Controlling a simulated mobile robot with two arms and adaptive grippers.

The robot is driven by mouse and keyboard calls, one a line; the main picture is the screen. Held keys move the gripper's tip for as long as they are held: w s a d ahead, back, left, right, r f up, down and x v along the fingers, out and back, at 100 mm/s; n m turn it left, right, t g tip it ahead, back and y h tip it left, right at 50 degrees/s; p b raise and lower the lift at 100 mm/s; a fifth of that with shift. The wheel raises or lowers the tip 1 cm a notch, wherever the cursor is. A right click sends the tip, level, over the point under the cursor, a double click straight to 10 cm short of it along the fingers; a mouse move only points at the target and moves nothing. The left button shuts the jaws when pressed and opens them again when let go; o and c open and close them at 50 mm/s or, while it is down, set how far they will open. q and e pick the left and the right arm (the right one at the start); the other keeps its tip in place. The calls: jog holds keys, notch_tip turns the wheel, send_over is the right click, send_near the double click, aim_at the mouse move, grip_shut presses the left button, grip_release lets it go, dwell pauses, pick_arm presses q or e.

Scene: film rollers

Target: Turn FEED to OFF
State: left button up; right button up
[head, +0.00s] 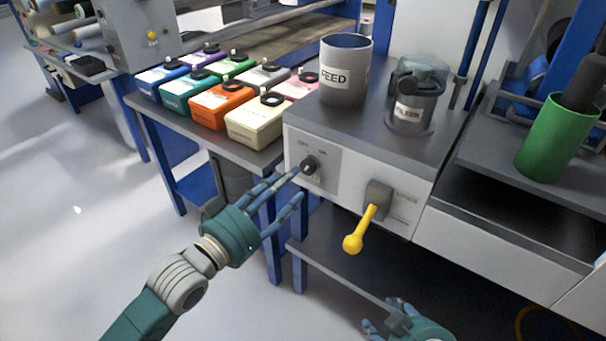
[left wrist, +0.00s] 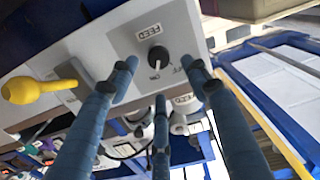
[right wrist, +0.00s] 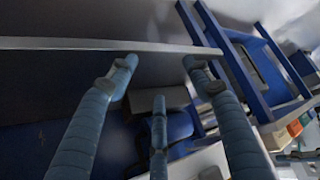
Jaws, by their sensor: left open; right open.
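The FEED knob (head: 310,166) is a small black dial on the light front panel of the machine, with OFF marked at its upper left and ON at its upper right. In the left wrist view the knob (left wrist: 158,55) shows upside down below its FEED label (left wrist: 150,31), and its pale mark seems to point at ON. My left gripper (head: 297,183) is open, its fingers spread just before the knob, with no visible contact. My right gripper (head: 388,318) is open and empty, low by the lower shelf.
A yellow-handled lever (head: 363,229) sticks out right of the knob. A grey FEED canister (head: 345,72) and a glass-topped jar (head: 412,103) stand on the machine. A green cup (head: 557,138) stands at right.

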aim_at(304, 169)
pick_arm(q)
jog(key=b+x, duration=0.1)
jog(key=x, duration=0.5)
jog(key=shift+w+d, duration=0.25)
pick_arm(e)
jog(key=w+a+r+t+y, duration=0.1)
jog(key=w+a+r+t, duration=0.1)
jog(key=w+r, duration=0.3)
jog(key=shift+w+t, duration=0.5)
jog(key=shift+t, duration=0.3)
jog(key=shift+a, duration=0.1)
pick_arm(q)
jog(key=c, duration=1.1)
